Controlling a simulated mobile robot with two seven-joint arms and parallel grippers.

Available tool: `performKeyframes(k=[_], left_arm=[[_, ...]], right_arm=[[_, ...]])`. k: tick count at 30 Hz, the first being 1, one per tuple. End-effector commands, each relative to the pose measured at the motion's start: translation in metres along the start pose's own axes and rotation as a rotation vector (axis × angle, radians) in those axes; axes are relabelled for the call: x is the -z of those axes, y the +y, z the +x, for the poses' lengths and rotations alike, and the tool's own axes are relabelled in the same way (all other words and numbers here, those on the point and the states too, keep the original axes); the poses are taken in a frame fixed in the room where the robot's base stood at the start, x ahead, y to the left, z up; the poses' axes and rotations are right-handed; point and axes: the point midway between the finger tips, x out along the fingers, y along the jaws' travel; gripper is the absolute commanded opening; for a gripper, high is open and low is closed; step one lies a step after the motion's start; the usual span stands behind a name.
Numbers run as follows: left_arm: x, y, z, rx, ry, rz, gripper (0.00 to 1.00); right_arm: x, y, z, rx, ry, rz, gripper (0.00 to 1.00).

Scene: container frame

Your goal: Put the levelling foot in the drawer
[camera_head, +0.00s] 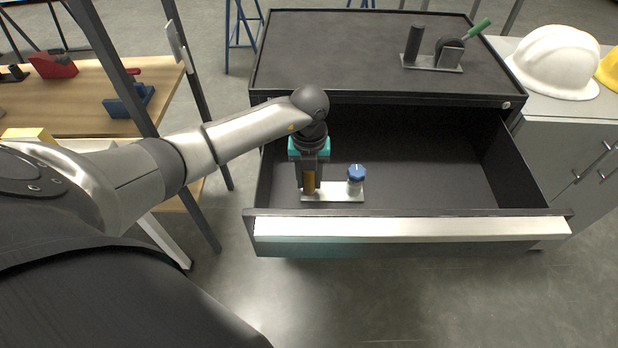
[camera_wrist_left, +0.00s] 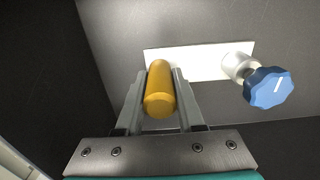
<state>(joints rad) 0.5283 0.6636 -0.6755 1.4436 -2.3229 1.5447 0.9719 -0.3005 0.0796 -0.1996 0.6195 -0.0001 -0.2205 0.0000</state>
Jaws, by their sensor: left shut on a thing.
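The levelling foot appears as a pale flat plate (camera_head: 340,197) with an orange upright grip and a blue-capped knob on a white post. It is inside the open drawer (camera_head: 420,180), at the drawer's left front part. I cannot tell whether its plate touches the drawer floor. My left gripper (camera_head: 309,185) points down into the drawer, shut on the orange grip. In the left wrist view the orange grip (camera_wrist_left: 160,90) sits between the two fingers, with the plate (camera_wrist_left: 195,62) beyond and the blue knob (camera_wrist_left: 268,88) at the right. My right gripper is not in view.
The drawer's front wall (camera_head: 410,228) and side walls surround the gripper. A toggle clamp with a green handle (camera_head: 440,50) stands on the cabinet top. A white helmet (camera_head: 555,62) is on the right cabinet. A wooden bench (camera_head: 90,100) is at the left. The drawer's right part is empty.

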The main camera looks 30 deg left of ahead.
Motion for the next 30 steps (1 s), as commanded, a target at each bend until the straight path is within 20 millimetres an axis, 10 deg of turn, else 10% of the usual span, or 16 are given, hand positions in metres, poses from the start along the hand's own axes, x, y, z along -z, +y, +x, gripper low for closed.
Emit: performKeyframes(k=[4,5,12,22,30], left_arm=[[-0.001,-0.001,0.002,0.003,-0.003,-0.001,0.0],[0.0,0.0,0.002,0.0,0.0,-0.001,0.4],[0.0,0.0,0.002,0.0,0.0,-0.001,0.67],[0.0,0.0,-0.002,0.0,0.0,-0.001,0.67],[-0.001,0.0,-0.054,0.002,-0.004,0.001,0.67]], right_arm=[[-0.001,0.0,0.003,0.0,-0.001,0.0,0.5],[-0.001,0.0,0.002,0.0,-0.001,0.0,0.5],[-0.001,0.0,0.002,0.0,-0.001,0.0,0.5],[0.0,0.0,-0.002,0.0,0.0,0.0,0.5],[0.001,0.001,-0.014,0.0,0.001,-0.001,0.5]])
